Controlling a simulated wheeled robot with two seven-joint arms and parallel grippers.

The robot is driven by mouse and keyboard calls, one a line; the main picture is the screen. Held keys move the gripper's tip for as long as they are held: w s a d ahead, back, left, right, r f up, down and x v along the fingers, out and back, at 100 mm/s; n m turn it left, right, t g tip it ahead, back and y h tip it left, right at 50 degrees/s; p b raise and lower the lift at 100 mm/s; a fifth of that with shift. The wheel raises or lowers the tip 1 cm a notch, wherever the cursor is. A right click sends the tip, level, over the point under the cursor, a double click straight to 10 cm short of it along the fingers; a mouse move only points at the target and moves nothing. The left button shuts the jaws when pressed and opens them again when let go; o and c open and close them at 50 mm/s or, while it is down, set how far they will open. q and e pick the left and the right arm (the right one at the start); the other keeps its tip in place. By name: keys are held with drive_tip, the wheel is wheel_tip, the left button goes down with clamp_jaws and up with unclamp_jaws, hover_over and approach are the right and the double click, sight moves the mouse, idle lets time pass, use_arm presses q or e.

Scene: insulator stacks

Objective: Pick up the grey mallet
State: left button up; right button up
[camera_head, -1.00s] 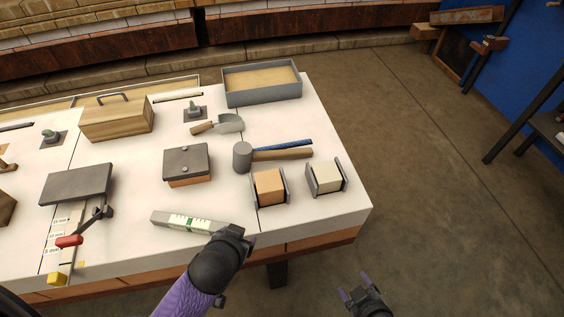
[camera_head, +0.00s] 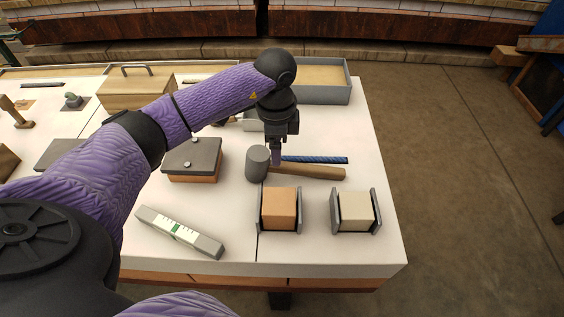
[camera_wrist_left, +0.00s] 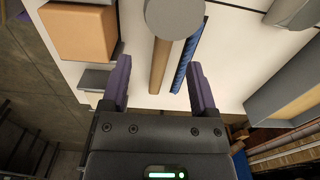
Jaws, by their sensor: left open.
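The grey mallet (camera_head: 257,165) lies on the white table, its round grey head at left and its wooden handle (camera_head: 318,172) pointing right. My left gripper (camera_head: 276,158) points down over the handle close to the head. In the left wrist view the mallet head (camera_wrist_left: 174,14) is at the top. The handle (camera_wrist_left: 160,62) runs between the two spread fingers of my open left gripper (camera_wrist_left: 158,62). I cannot tell how far above the handle the fingertips are. My right gripper is out of view.
A blue rod (camera_head: 318,160) lies right beside the handle, also between the fingers in the wrist view. Orange (camera_head: 279,208) and cream (camera_head: 356,210) blocks sit in grey holders in front. A lidded box (camera_head: 193,158) stands left, a grey tray (camera_head: 348,92) behind.

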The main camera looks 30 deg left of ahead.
sight(296, 169)
use_arm(q)
drive_tip(key=f+b, duration=0.1)
drive_tip(key=f, duration=0.1)
drive_tip(key=f+b, duration=0.1)
drive_tip(key=f, duration=0.2)
drive_tip(key=f+b, duration=0.1)
drive_tip(key=f, duration=0.1)
drive_tip(key=shift+w+a+f, duration=0.2)
drive_tip(key=shift+w+a, duration=0.05)
drive_tip(key=shift+r, duration=0.2)
drive_tip(key=shift+c, duration=0.3)
clamp_jaws()
